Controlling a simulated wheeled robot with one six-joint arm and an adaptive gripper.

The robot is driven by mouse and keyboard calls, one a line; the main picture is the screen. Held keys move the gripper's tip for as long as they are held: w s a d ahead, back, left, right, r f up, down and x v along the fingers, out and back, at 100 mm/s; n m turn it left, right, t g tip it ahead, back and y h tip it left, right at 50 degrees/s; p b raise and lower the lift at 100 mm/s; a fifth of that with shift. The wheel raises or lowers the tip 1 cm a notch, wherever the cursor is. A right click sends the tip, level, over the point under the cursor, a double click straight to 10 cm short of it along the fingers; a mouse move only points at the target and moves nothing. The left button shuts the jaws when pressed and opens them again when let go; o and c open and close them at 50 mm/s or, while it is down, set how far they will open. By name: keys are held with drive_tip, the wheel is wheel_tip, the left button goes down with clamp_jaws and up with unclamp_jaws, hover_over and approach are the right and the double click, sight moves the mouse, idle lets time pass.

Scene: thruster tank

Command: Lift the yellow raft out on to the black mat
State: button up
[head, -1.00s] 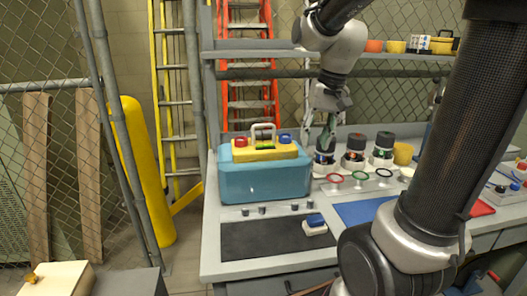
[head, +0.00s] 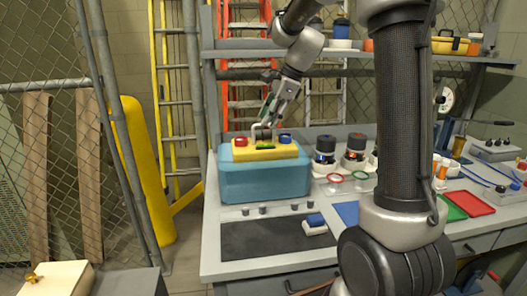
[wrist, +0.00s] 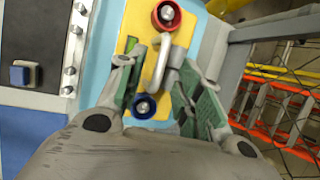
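The yellow raft (head: 266,152) sits in the top of the blue tank (head: 262,184), with a red knob, a blue knob, a green strip and a pale upright handle. My gripper (head: 268,122) is above the raft at its handle. In the wrist view, the open fingers of my gripper (wrist: 160,68) lie on either side of the handle (wrist: 164,58), with gaps; I cannot tell whether either finger touches it. The raft (wrist: 143,35) is partly hidden by the fingers there. The black mat (head: 250,242) lies flat in front of the tank.
A blue-and-white block (head: 314,224) lies at the mat's right edge. Several dark pegs stand between tank and mat. Dark-topped canisters (head: 325,148) and ring stands (head: 334,178) are right of the tank. A shelf (head: 345,54) runs above the bench. Most of the mat is clear.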

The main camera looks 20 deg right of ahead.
drive_tip(key=x, duration=0.3)
drive_tip(key=shift+a+f, duration=0.1)
drive_tip(key=shift+f, duration=0.1)
clamp_jaws()
drive_tip(key=shift+r, duration=0.1)
wheel_tip(320, 180, up, 19)
idle(1.4)
idle(1.2)
